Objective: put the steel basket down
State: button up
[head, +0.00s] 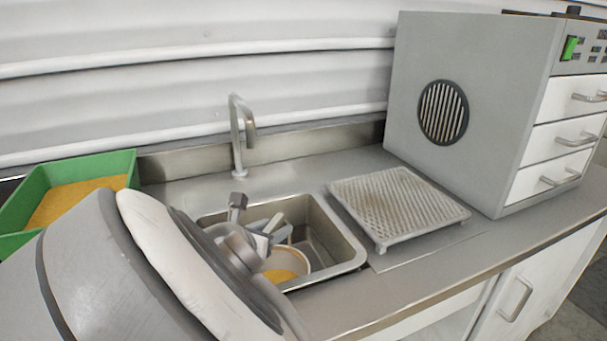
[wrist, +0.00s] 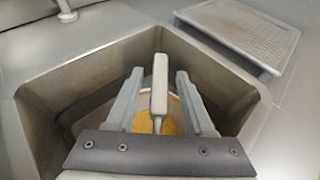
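The steel basket (head: 306,262) sits low in the sink, with orange-yellow grain in it. Its pale upright handle (wrist: 160,85) stands between the two fingers of my gripper (wrist: 160,98) in the wrist view. My gripper is open, with a gap on each side of the handle. In the head view my gripper (head: 268,238) reaches down into the sink, and my wrist hides part of the basket. I cannot tell for sure that the basket's base touches the sink floor.
The sink (head: 340,250) walls surround my gripper closely. A tap (head: 238,135) stands behind it. A ribbed draining rack (head: 398,203) lies to the right, before a grey cabinet (head: 480,110) with drawers. A green tray (head: 110,165) with orange grain is at left.

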jog(key=shift+r, duration=0.1)
jog(key=shift+r, duration=0.25)
jog(key=p+v, duration=0.4)
jog(key=v, duration=0.8)
jog(key=shift+f, duration=0.15)
